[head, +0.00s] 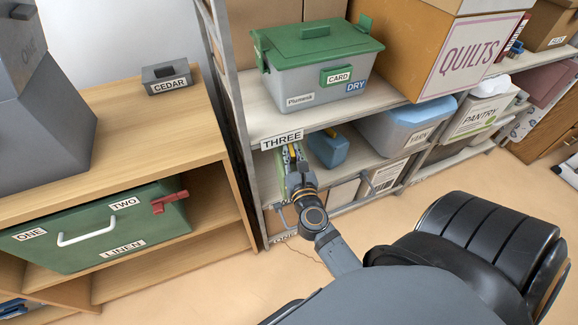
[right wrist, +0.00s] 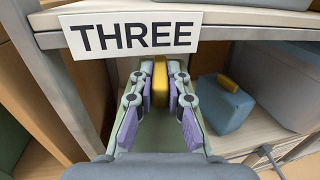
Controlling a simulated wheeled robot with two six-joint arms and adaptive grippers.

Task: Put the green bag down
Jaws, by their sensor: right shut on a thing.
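The green bag (head: 281,172) is pale green and mostly hidden behind my right gripper (head: 293,157) in the head view. It is at the front left of the shelf bay below the label THREE (head: 282,139). In the right wrist view my right gripper (right wrist: 159,90) is shut, its purple pads on both sides of a yellow handle (right wrist: 160,72), with the pale green bag (right wrist: 92,128) around and below the fingers. The bag's underside is hidden, so I cannot tell whether it touches the shelf. My left gripper is not in view.
A blue bag (head: 328,149) with a yellow handle stands just right of the green bag; it also shows in the right wrist view (right wrist: 222,106). A metal upright (head: 232,110) is close on the left. A grey bin (head: 405,127) with a blue lid stands further right.

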